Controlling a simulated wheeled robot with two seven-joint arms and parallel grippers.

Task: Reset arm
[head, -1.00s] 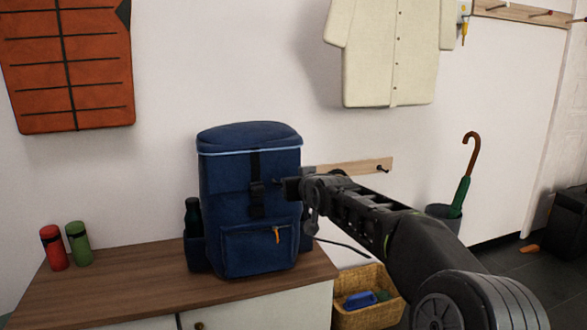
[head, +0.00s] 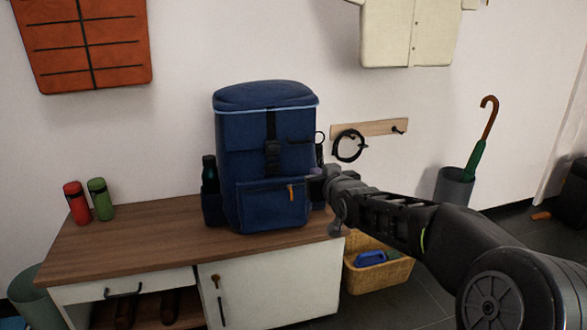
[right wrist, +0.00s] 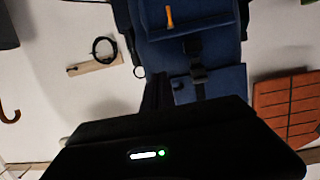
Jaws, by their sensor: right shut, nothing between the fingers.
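My right arm comes in from the lower right in the head view. Its gripper (head: 320,184) is shut and empty, at the lower right side of the blue backpack (head: 262,155). Whether it touches the pack cannot be told. The backpack stands upright on the wooden cabinet top (head: 150,235), with a dark bottle (head: 209,175) in its side pocket. In the right wrist view the scene is upside down, with the backpack (right wrist: 208,82) above a dark part of my own arm. My left gripper is not in view.
A wall rail (head: 375,128) with a black coil (head: 349,146) is behind the gripper. A wicker basket (head: 378,272) stands on the floor below the arm. Red (head: 77,203) and green (head: 100,199) flasks stand left. An umbrella bin (head: 453,188) stands right.

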